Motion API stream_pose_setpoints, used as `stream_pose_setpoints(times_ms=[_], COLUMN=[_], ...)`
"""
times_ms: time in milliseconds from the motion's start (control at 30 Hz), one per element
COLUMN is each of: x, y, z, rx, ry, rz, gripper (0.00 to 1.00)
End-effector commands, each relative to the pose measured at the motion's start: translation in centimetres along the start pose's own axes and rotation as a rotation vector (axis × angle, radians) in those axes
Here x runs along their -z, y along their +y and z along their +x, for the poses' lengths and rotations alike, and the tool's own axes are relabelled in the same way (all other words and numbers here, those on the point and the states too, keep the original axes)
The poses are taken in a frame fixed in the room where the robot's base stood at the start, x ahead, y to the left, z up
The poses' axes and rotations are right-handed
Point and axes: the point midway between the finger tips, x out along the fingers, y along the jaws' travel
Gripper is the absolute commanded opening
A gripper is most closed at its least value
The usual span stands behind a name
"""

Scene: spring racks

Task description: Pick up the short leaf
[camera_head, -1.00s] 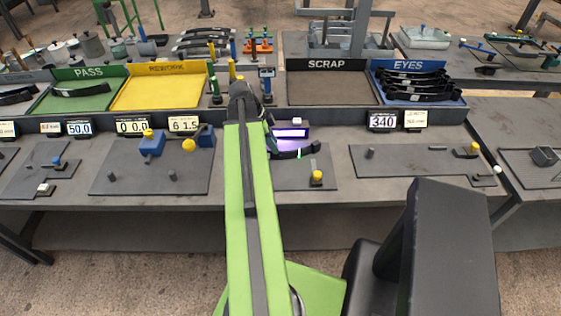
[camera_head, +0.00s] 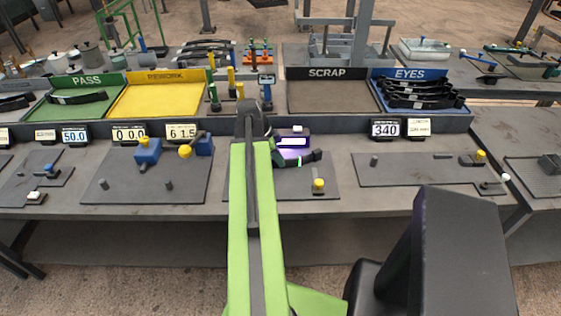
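A dark leaf (camera_head: 308,157) with a green-lit spot lies on the fixture plate (camera_head: 330,185) in the middle of the bench, right of my arm. Its left end is hidden by my green arm. Another dark leaf (camera_head: 75,98) lies alone in the green PASS tray (camera_head: 40,113). Several dark leaves with eyes (camera_head: 418,92) are stacked in the blue EYES tray (camera_head: 455,111). I cannot tell which one is the short leaf. My arm reaches forward over the bench, and its far end hides my gripper's fingers, so their opening and any contact do not show.
A lit purple-white device (camera_head: 291,143) and a yellow-topped post (camera_head: 319,186) stand near the middle leaf. The yellow REWORK tray (camera_head: 160,98) and the SCRAP tray (camera_head: 328,97) look empty. Blue blocks (camera_head: 148,151) stand on the left plate. The bench front edge is clear.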

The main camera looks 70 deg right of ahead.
Motion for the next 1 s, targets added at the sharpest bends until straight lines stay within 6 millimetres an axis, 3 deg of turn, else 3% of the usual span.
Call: stream_pose_setpoints(times_ms=[67, 600, 1000], x=[0.0, 0.1, 1.6], y=[0.0, 0.0, -0.1], z=[0.0, -0.2, -3.6], rx=[0.000, 0.000, 0.001], ry=[0.000, 0.001, 0.001], rz=[0.000, 0.000, 0.000], gripper=[0.00, 0.00, 0.00])
